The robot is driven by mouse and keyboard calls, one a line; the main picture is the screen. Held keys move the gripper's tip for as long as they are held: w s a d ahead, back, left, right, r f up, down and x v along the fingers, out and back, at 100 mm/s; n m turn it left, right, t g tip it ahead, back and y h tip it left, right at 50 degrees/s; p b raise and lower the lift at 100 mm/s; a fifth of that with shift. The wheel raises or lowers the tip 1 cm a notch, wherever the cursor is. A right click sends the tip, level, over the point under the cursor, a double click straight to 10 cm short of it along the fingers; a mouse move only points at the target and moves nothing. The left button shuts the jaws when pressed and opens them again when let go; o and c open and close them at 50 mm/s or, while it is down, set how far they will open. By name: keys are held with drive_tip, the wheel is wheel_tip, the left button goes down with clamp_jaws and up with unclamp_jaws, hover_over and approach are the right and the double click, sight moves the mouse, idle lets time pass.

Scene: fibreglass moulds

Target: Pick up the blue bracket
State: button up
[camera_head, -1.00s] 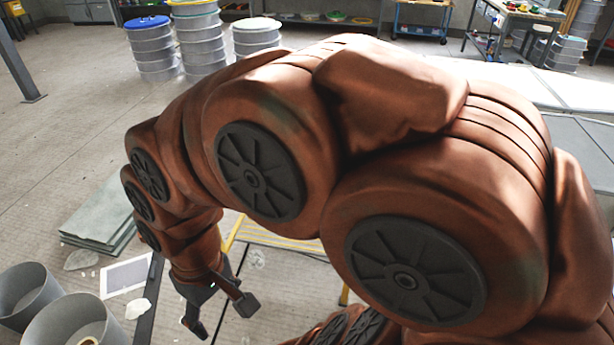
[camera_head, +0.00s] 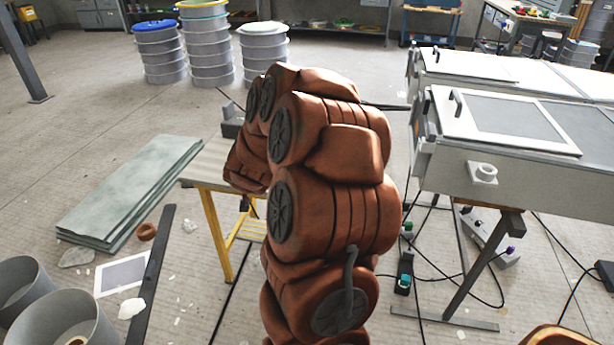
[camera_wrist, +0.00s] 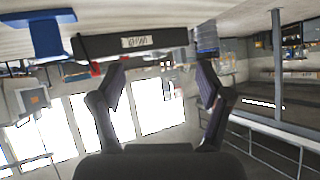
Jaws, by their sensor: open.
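The blue bracket (camera_wrist: 42,35) shows at the upper left of the wrist view, which looks upside down. It appears as a blue block with a wider flat part, resting on a pale surface. My gripper (camera_wrist: 162,85) is open in the wrist view, with its two dark fingers apart and nothing between them. The bracket lies off to the left of the fingers, apart from them. In the head view my arm hides the gripper, and I cannot see the bracket there.
A dark box with a label (camera_wrist: 130,42) is beside the bracket. In the head view, a yellow-legged table (camera_head: 208,168) stands behind my arm. A white-framed bench (camera_head: 530,178) is at the right. Stacked drums (camera_head: 205,50) stand at the back, and grey slabs (camera_head: 125,200) lie on the floor at left.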

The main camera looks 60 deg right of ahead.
drive_tip(key=s+d+f+m+g+h, duration=0.1)
drive_tip(key=s+d, duration=0.2)
drive_tip(key=d, duration=0.1)
drive_tip(key=s+d+f+m+g+h+b, duration=0.1)
drive_tip(key=s+d+f+h, duration=0.1)
drive_tip(key=d, duration=0.3)
drive_tip(key=s+d+f+m+g+h, duration=0.1)
drive_tip(key=s+d+f, duration=0.1)
drive_tip(key=s+d, duration=0.2)
drive_tip(key=shift+s+d+m+g+h+b, duration=0.3)
drive_tip(key=shift+d+g+h+b, duration=0.1)
drive_tip(key=shift+d, duration=0.25)
drive_tip(key=shift+w+r+x, duration=0.1)
drive_tip(key=shift+w+x, duration=0.05)
drive_tip(key=shift+x, duration=1.7)
drive_tip(key=shift+w+r+x, duration=0.15)
drive_tip(key=shift+x, duration=1.7)
drive_tip(key=shift+a, duration=0.1)
drive_tip(key=c, duration=1.3)
